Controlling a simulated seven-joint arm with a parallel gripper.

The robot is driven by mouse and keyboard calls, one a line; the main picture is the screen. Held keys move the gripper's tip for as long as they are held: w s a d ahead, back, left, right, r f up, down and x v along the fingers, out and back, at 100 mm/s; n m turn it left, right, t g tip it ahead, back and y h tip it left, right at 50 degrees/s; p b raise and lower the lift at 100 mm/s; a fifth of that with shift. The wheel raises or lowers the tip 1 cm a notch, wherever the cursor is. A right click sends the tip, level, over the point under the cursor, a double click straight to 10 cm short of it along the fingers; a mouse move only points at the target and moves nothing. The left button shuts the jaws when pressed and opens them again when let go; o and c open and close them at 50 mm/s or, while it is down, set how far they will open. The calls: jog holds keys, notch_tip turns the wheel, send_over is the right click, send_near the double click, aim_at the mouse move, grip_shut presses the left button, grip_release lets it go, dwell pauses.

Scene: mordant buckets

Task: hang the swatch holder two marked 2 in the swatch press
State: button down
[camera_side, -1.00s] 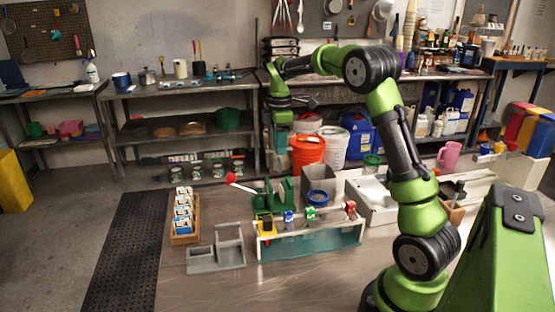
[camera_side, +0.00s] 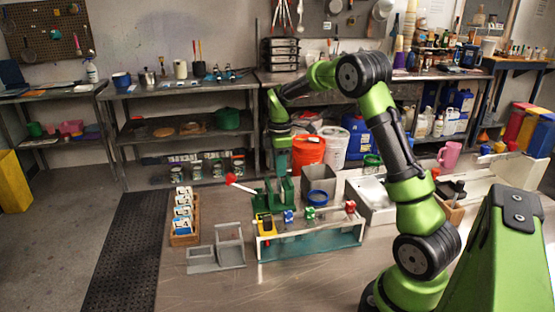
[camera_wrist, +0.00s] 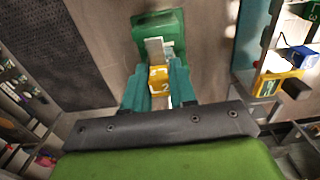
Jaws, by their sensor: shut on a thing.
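The swatch holder two (camera_wrist: 159,79) is yellow with a white 2 and sits between my teal fingers in the wrist view. My gripper (camera_wrist: 157,92) is shut on it. A pale strip extends beyond the holder over a green block, which seems to be part of the swatch press (camera_wrist: 158,24). In the side view the green swatch press (camera_side: 262,203), with a red-knobbed lever, stands behind the rack. My gripper (camera_side: 284,180) points down at it there. The held holder is not clear in the side view, and I cannot tell whether it touches the press.
A white-and-teal rack (camera_side: 310,245) with yellow, blue, green and red pieces stands in front of the press. A grey stand (camera_side: 216,256) and a wooden tray of cards (camera_side: 184,238) lie left. A grey bin (camera_side: 319,176) is close right of the press.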

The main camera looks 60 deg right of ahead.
jog(key=shift+f, duration=1.6)
jog(key=c, duration=0.8)
grip_release()
notch_tip(320, 180, up, 17)
jog(key=shift+f, duration=0.1)
